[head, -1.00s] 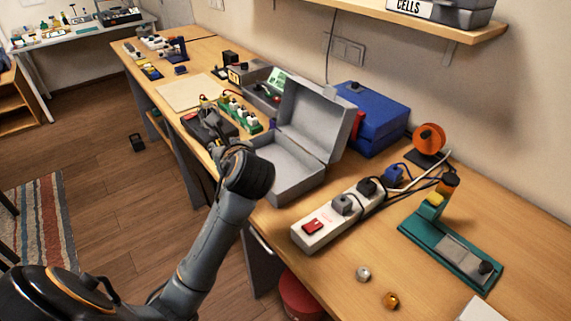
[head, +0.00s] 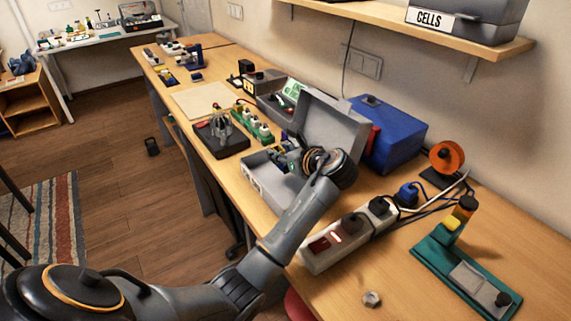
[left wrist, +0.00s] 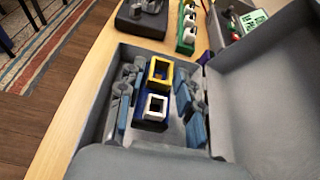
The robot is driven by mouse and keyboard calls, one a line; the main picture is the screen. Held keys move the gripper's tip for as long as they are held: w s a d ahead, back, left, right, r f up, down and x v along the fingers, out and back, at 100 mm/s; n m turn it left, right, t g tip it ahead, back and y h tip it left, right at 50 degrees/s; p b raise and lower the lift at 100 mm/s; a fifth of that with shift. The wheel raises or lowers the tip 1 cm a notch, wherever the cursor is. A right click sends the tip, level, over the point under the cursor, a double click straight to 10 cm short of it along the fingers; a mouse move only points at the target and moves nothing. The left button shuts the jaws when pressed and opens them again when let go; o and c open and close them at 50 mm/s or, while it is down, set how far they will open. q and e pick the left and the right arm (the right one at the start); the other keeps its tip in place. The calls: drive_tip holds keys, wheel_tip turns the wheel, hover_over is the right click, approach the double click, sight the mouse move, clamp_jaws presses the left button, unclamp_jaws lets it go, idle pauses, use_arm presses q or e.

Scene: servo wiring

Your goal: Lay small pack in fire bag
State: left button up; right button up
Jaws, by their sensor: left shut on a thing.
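The fire bag is a grey open case (head: 258,184) on the bench, lid standing open at its back right. In the left wrist view its grey wall (left wrist: 92,128) and floor surround the fingers. My left gripper (head: 288,160) reaches down into the case; in the left wrist view its fingers (left wrist: 157,95) lie on either side of a small dark blue pack (left wrist: 150,125). The pack has a yellow square connector and a white square connector on top. The gripper is shut on it. Whether the pack touches the case floor cannot be told. My right gripper is not in view.
A black charger-like base (head: 222,140) and a green strip with white plugs (head: 252,125) stand beyond the case. A blue case (head: 392,135) is behind it on the right. A power strip (head: 345,238) with cables lies nearer, beside my arm.

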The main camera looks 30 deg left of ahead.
use_arm(q)
drive_tip(key=shift+w+d+f, duration=0.2)
drive_tip(key=shift+w+f, duration=0.1)
drive_tip(key=shift+f, duration=0.1)
wheel_tip(320, 180, down, 3)
drive_tip(key=shift+w+d+f, duration=0.1)
drive_tip(key=shift+f, duration=0.1)
drive_tip(key=shift+f, duration=0.1)
drive_tip(key=shift+f+p, duration=0.5)
drive_tip(key=o, duration=1.2)
